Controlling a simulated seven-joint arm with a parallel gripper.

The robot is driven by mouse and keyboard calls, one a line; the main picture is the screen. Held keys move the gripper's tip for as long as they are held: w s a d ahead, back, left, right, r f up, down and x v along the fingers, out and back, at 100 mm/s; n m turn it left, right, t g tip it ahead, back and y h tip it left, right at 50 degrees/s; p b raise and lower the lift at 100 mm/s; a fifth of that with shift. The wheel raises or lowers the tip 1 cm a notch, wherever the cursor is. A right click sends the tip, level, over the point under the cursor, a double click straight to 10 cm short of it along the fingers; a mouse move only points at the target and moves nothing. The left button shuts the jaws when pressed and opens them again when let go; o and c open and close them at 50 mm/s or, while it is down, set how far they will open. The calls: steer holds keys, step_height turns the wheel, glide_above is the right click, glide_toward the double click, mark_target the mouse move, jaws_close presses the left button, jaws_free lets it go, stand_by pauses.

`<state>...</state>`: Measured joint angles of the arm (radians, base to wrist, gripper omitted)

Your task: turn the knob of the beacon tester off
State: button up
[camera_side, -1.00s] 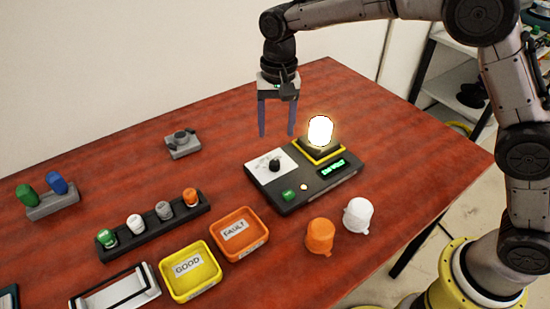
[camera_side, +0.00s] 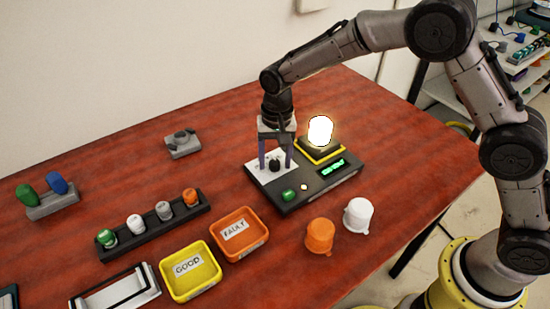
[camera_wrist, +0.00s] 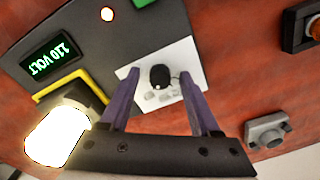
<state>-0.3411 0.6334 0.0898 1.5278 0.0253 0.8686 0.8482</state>
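The beacon tester (camera_side: 320,185) is a dark grey box on the red table, with a white knob panel, a green button and a green display.
A yellow GOOD tray (camera_side: 191,291) and an orange FAULTY tray (camera_side: 262,238) stand in front left. An orange cap (camera_side: 320,236) and a white cap (camera_side: 358,214) stand in front. A rack (camera_side: 155,230) holds several small lamps. A grey fixture (camera_side: 183,150) sits behind left.

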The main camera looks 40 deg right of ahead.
jaws_close()
steer(key=shift+r+n, duration=0.1)
steer(key=shift+n, duration=0.3)
steer(key=n, duration=0.3)
steer(key=shift+n, duration=0.4)
steer(key=n, duration=0.9)
steer(key=shift+w, duration=0.1)
steer(key=n, duration=0.4)
steer(key=shift+n+g, duration=0.3)
